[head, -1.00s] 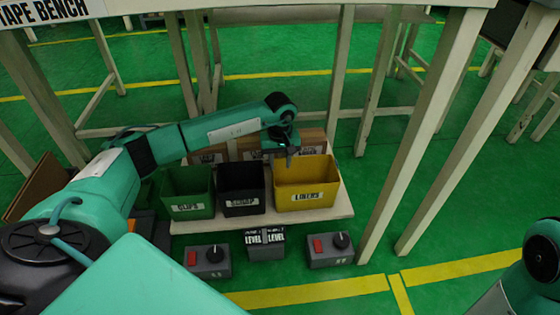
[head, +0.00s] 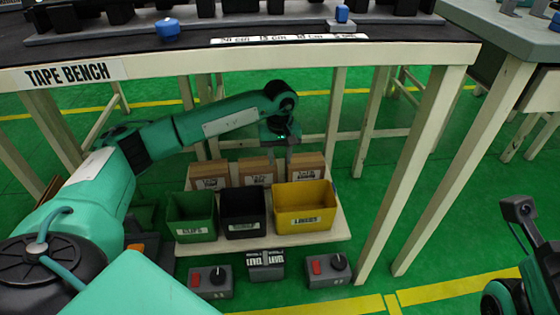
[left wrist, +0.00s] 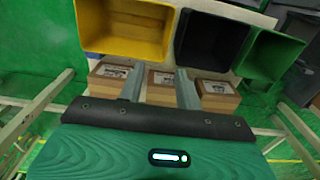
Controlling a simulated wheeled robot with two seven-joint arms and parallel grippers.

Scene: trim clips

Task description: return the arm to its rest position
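My left arm (head: 215,122) reaches in from the left, under the tape bench. Its gripper (head: 291,152) points down in the head view, above and behind the yellow bin. In the left wrist view its two grey fingers stand apart with nothing held between them; a cardboard box shows beyond the gap (left wrist: 159,88). Part of my right arm (head: 500,297) shows at the lower right edge, with dark thin parts by it. I cannot make out its fingers.
The tape bench (head: 300,58) stands above my left arm, with legs on both sides. A green bin (head: 191,222), black bin (head: 242,212) and yellow bin (head: 304,205) stand on a low shelf before several cardboard boxes (head: 257,171). Grey switch boxes (head: 329,270) sit in front.

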